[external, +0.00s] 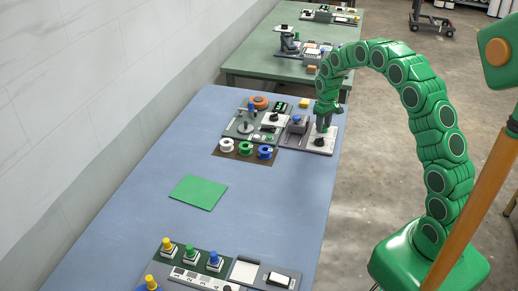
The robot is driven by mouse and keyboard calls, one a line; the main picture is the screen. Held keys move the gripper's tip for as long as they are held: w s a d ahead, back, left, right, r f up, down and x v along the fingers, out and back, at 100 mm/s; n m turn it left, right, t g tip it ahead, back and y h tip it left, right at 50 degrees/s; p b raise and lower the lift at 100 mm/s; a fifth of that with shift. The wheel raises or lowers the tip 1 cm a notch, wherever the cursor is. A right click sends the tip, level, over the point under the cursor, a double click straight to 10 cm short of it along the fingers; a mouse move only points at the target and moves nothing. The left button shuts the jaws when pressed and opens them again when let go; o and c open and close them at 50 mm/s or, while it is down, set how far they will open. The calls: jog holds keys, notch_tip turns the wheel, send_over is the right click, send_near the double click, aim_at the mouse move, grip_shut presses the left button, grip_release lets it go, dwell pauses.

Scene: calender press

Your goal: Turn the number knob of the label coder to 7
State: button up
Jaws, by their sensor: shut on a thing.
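A light grey panel (298,143), which looks like the label coder, lies near the far right edge of the blue table. A black knob (319,143) stands on its right part. My gripper (322,130) points down from above and is shut on the knob, with the fingertips at its top. The number the knob points to is too small to read.
A block with a blue top (297,121) stands just left of my gripper. A dark panel with a small display (281,106) and an orange ring (261,102) lies further left.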

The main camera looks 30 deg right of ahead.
jog(key=m, duration=0.5)
jog(key=shift+m, duration=0.3)
jog(key=m, duration=0.5)
jog(key=shift+m, duration=0.3)
jog(key=o, duration=1.1)
jog(key=shift+r, duration=0.1)
notch_tip(320, 180, up, 7)
jog(key=shift+f, duration=0.1)
jog(key=shift+r, duration=0.4)
